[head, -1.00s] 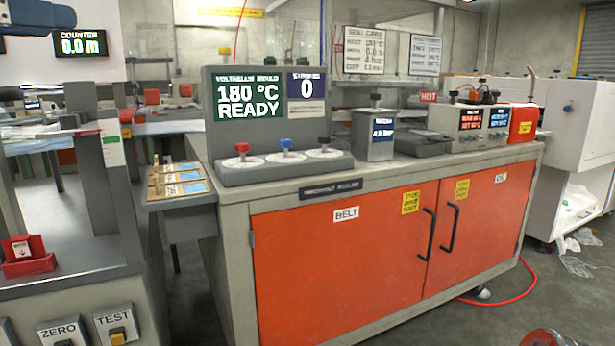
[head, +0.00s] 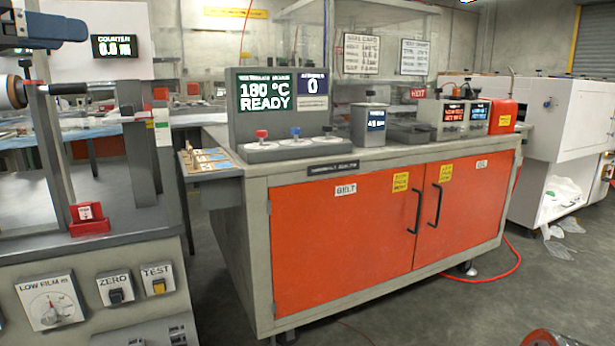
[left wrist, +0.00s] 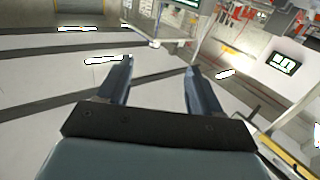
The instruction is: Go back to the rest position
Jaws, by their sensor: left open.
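My left gripper (head: 62,28) shows at the top left edge of the head view as a blue-grey part, raised above the grey machine. In the left wrist view its two blue fingers (left wrist: 158,68) stand apart with nothing between them. The gripper is open and touches nothing that I can see. My right gripper is not in view.
An orange-doored cabinet (head: 350,245) with a 180 °C READY panel (head: 265,92) on top stands in the middle. The grey machine (head: 130,255) with ZERO and TEST buttons is at left. A white cabinet (head: 560,120) stands at right. Grey floor (head: 450,315) is open in front.

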